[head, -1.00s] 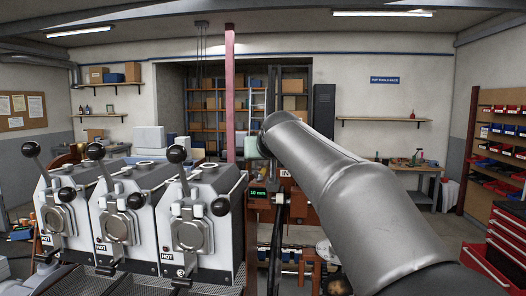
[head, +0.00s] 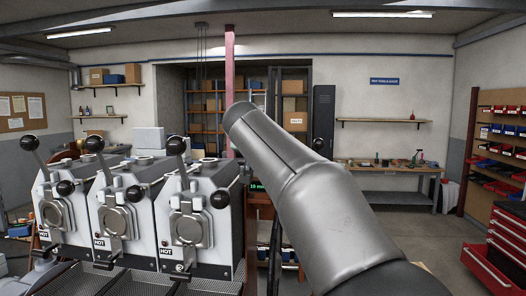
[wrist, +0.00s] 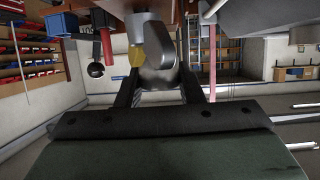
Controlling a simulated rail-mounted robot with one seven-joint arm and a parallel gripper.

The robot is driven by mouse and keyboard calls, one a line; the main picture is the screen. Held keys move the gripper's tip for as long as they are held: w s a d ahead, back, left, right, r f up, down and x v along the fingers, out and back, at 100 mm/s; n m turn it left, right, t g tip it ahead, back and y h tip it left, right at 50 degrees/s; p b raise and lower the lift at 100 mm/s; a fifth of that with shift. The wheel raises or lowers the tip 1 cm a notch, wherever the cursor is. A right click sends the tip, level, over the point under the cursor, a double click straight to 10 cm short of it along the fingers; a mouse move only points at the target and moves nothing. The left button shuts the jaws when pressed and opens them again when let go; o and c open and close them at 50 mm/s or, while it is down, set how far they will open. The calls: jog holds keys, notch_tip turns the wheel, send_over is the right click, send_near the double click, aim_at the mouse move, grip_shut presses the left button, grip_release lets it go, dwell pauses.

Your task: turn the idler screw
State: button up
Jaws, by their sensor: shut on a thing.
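My gripper (wrist: 158,88) shows in the wrist view, with its two dark fingers reaching up from the wide black palm. It is shut on a rounded grey metal piece (wrist: 157,62) between the fingers. A small brass-yellow part (wrist: 135,57) shows beside the grey piece. I cannot tell from its shape whether the grey piece is the idler screw. In the head view my own grey arm hides the gripper and what it holds. A small green "10 mm" display (head: 257,187) is partly visible left of the arm.
Several white roaster units (head: 188,215) with black ball-ended levers stand on the left in the head view. A red post (head: 229,80) rises behind them. A workbench (head: 385,166) is at the back right and a red tool cabinet (head: 490,255) at the right. The floor between is clear.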

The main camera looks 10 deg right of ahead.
jog(key=shift+f, duration=0.15)
jog(key=o, duration=1)
jog(key=b+v, duration=0.3)
jog(key=v, duration=1.4)
jog(key=shift+s+a, duration=0.1)
jog(key=shift+a, duration=0.05)
